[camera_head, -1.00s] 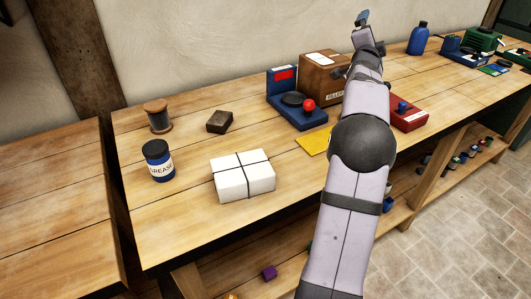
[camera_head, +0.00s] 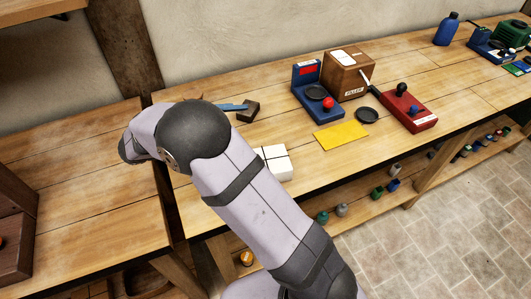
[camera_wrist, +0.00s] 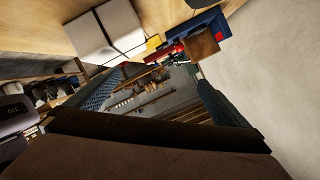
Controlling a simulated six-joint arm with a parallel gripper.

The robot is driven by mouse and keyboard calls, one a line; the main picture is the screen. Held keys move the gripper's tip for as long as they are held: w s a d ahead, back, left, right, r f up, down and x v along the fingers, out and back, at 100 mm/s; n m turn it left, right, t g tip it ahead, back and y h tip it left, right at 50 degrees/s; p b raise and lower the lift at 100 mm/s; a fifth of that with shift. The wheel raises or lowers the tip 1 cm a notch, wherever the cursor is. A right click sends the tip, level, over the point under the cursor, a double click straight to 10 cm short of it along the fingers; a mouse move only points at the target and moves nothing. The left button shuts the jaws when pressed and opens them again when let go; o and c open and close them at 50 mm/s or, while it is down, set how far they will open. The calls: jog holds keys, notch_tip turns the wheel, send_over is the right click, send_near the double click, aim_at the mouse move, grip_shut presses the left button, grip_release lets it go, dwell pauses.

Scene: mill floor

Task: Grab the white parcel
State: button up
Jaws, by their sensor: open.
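The white parcel (camera_head: 277,163) is a flat white block tied with dark string, on the wooden bench (camera_head: 300,185). In the head view my arm hides its left part. It also shows at the top left of the wrist view (camera_wrist: 103,32). My gripper (camera_head: 233,107) is beyond my arm at the back left of the bench, mostly hidden, with a blue finger showing beside a dark block. It is farther back than the parcel and apart from it. In the wrist view the two blue fingers (camera_wrist: 160,82) are spread with nothing held between them.
The dark brown block (camera_head: 248,111) lies close to my gripper. Right of the parcel are a yellow sheet (camera_head: 341,135), a blue device with a red knob (camera_head: 315,98), a brown wooden box (camera_head: 350,78), a dark disc (camera_head: 367,115) and a red device (camera_head: 408,110).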

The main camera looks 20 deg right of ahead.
aim_at(263, 160)
jog(key=s+a+f+n, duration=0.2)
jog(key=n, duration=0.1)
jog(key=s+a+f+n, duration=0.2)
jog(key=f+n, duration=0.1)
jog(key=shift+s+a+f+n+g+p, duration=0.1)
jog(key=shift+s+a+n+g+p, duration=0.2)
jog(key=shift+a+n+g+p, duration=0.1)
jog(key=shift+w+p+x, duration=0.15)
jog(key=shift+p+x, duration=0.45)
jog(key=shift+x, duration=0.95)
jog(key=shift+w+p+x, duration=0.15)
jog(key=shift+p+x, duration=0.45)
jog(key=shift+x, duration=1)
jog(key=shift+d+f, duration=0.1)
jog(key=shift+d, duration=0.45)
jog(key=shift+c, duration=0.3)
jog(key=c, duration=1.5)
jog(key=shift+r, duration=0.4)
jog(key=shift+c, duration=0.9)
notch_tip(263, 160, up, 9)
jog(key=b, duration=0.1)
jog(key=shift+r, duration=0.15)
